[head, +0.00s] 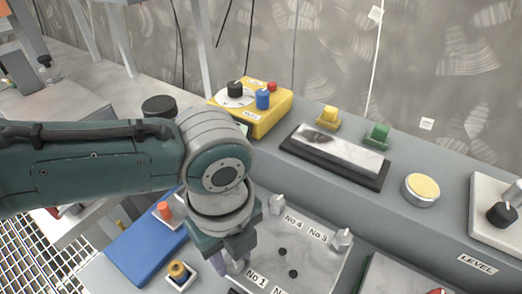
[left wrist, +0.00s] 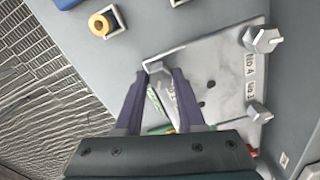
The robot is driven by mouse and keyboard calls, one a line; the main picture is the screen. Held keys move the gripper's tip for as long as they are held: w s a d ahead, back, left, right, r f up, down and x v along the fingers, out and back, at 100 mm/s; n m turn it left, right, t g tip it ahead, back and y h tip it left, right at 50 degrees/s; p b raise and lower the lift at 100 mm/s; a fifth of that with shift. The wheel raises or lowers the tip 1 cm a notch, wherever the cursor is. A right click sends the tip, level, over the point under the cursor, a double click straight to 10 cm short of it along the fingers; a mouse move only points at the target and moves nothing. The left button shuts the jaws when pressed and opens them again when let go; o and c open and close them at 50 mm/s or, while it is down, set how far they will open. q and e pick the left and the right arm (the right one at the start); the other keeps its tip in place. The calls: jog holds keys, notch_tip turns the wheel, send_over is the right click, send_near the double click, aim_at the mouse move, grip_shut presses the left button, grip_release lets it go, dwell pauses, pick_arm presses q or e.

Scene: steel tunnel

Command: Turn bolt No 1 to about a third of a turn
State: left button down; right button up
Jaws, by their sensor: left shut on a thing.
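A grey plate (head: 315,262) on the bench carries the labels No 1 (head: 257,280), No 3 and No 4. My left gripper (head: 235,262) points down at the plate's left corner, beside the No 1 label. In the left wrist view its two dark fingers (left wrist: 160,74) are closed on a grey bolt head, bolt No 1 (left wrist: 155,66), which shows only in part between the tips. In the head view the gripper hides this bolt. Bolt No 4 (head: 277,204) and bolt No 3 (head: 341,239) stand upright at the plate's far edge. My right gripper is not in view.
Two dark holes (head: 282,252) lie in the plate's middle. A yellow control box (head: 262,110), a dark-based block (head: 335,152) and a round yellow button (head: 421,188) stand behind on the ledge.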

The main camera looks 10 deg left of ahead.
pick_arm(q)
jog(key=shift+d, duration=0.1)
jog(key=c, duration=0.5)
grip_release()
notch_tip(320, 180, up, 10)
jog(key=p, duration=0.2)
